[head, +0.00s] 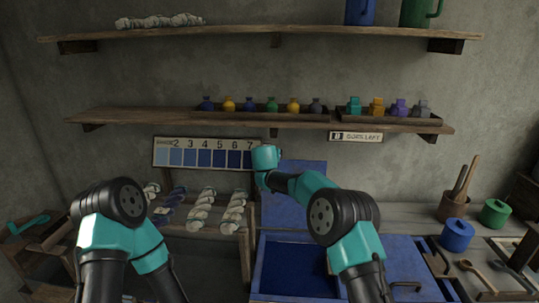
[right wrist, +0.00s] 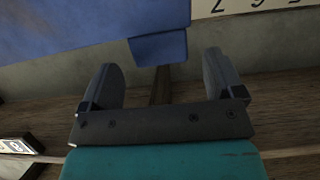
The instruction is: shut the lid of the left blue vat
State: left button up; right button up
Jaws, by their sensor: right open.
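The left blue vat (head: 254,279) stands open at the lower middle of the head view, its dark blue inside showing. Its lid (head: 302,180) is raised upright behind it, partly covered by my right arm. In the right wrist view the blue lid (right wrist: 95,30) fills the top left, with a small blue block (right wrist: 160,48) at its lower edge. My right gripper (right wrist: 160,64) is open and empty, with that block just beyond and between its fingertips; contact cannot be told. In the head view my right arm's fingers are hidden at the lid's upper left. My left gripper is out of view.
A second blue vat lid (head: 385,250) lies shut to the right, partly behind my right arm. A shade card (head: 205,154) hangs behind. Yarn skeins (head: 203,208) lie left. The shelf with bottles (head: 180,120) is above. Blue and green pots (head: 457,235) stand right.

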jog(key=shift+x, duration=1.85)
jog(key=c, duration=1.3)
jog(key=shift+s, duration=0.15)
